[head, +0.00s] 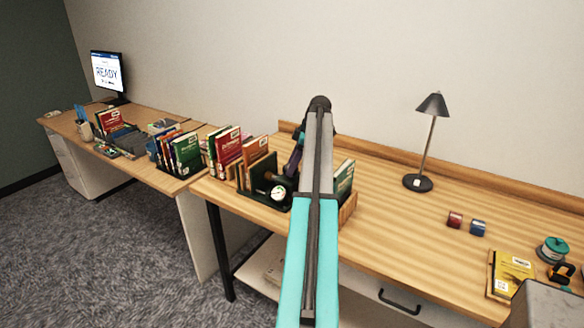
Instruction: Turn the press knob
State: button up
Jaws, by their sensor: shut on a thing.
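My arm reaches up the middle of the view, then bends down to the left. My gripper (277,180) is low at the press, shut, seemingly on the knob. The fingertips are small and dark against the press, so the exact contact is hard to see. My arm hides part of the press's right side.
Books in racks (186,152) stand left along the bench and desk. A yellow book (513,270) and a teal spool (553,250) lie far right.

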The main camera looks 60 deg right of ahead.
jog(key=shift+s+d+n, duration=0.1)
jog(key=shift+n, duration=0.4)
jog(key=o, duration=1.1)
jog(key=shift+c, duration=0.2)
jog(key=b+v, duration=0.2)
jog(key=v, duration=1.1)
jog(key=shift+d+r, duration=0.3)
jog(key=shift+r, duration=0.05)
